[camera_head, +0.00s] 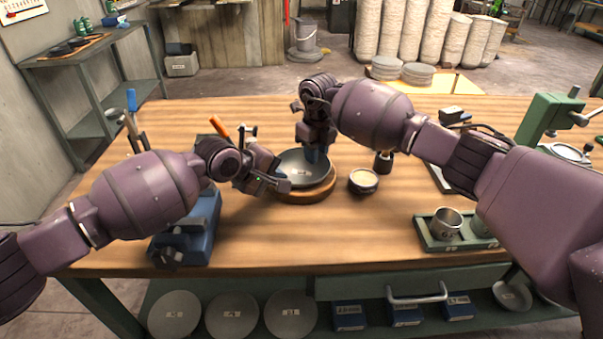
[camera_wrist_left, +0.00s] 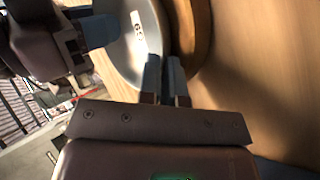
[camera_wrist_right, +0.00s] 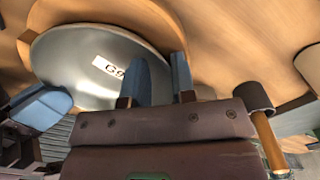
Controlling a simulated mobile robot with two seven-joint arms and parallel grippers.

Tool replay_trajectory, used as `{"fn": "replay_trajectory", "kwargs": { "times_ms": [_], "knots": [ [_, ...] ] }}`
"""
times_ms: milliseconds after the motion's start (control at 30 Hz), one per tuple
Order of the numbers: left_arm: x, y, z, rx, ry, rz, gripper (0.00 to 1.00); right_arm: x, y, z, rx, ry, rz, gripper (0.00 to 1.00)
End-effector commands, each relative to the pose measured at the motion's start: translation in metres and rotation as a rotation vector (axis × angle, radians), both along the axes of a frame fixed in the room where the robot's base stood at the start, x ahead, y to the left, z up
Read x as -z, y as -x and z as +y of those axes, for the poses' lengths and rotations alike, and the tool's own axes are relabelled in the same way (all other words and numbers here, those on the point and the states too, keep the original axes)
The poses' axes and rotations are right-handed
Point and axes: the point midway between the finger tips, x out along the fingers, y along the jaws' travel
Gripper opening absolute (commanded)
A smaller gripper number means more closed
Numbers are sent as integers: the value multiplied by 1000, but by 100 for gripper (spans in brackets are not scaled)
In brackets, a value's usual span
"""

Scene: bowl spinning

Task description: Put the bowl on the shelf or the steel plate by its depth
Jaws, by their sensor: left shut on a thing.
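The grey metal bowl (camera_head: 291,166) with a small white label sits at a round wooden base (camera_head: 312,194) in the middle of the bench. It fills much of the right wrist view (camera_wrist_right: 82,75) and shows in the left wrist view (camera_wrist_left: 128,55). My left gripper (camera_head: 283,185) is shut on the bowl's near rim, one finger inside and one outside. My right gripper (camera_head: 313,153) comes down at the far side; its blue fingers (camera_wrist_right: 165,80) stand apart with the rim between them. Whether they touch the rim is unclear.
A small bowl of pale material (camera_head: 363,181) stands right of the base. A blue tool (camera_head: 190,230) stands at the left, a green tray with metal cups (camera_head: 430,238) at the right. Round grey discs (camera_head: 232,316) and blue boxes (camera_head: 405,314) lie on the shelf below. The bench's front middle is clear.

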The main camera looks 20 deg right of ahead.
Motion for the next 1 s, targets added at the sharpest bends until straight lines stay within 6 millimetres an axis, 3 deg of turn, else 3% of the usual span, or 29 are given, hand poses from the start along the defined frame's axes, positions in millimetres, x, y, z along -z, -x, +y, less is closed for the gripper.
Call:
{"fn": "replay_trajectory", "kwargs": {
  "times_ms": [533, 767, 1000],
  "knots": [
    [-9, 0, -1, 0, 4, -7, 0, -6, 0, -1, 3, 3, -7, 0],
    [-39, 0, -1, 1, 5, -37, 0, -37, 0, -1, 3, 3, -35, 0],
    [-83, 0, -1, 1, 5, -75, 0, -82, 0, -1, 4, 4, -72, 0]
  ]
}}
